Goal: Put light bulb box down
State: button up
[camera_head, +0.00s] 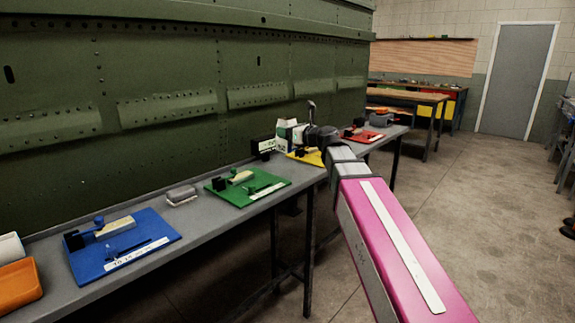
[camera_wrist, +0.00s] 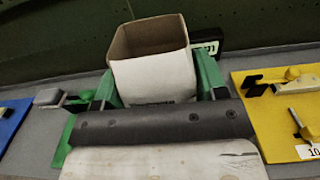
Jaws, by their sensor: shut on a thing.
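The light bulb box (camera_head: 287,129) is white and green and sits at the back of the grey workbench, close to the green wall panel, in the head view. In the wrist view the box (camera_wrist: 154,80) shows its open top, brown cardboard inside and a white front flap. My gripper (camera_wrist: 157,68) is shut on the box, with a green finger on either side of it. In the head view my dark gripper (camera_head: 318,137) is just right of the box. I cannot tell whether the box's base touches the bench, as its lower part is hidden.
The bench (camera_head: 215,220) holds a blue mat (camera_head: 150,235), a green mat (camera_head: 225,194), a yellow mat (camera_wrist: 265,120) and a red mat (camera_head: 375,134), each with tools. A black sign (camera_wrist: 207,40) stands behind the box. A small grey block (camera_head: 182,195) lies between the blue and green mats.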

jog(key=shift+w+a+r, duration=0.25)
jog(key=shift+a+r, duration=0.05)
jog(key=shift+a, duration=0.05)
jog(key=shift+w+d+f, duration=0.3)
jog(key=shift+w+f, duration=1.5)
jog(key=shift+w, duration=0.05)
jog(key=shift+w+d+f, duration=0.3)
jog(key=shift+w+f, duration=1.55)
jog(key=shift+w, duration=0.05)
jog(key=shift+w+d+f, duration=0.3)
jog(key=shift+w+f, duration=1.5)
jog(key=shift+w, duration=0.05)
jog(key=o, duration=0.9)
jog(key=shift+f, duration=0.1)
jog(key=shift+o, duration=0.2)
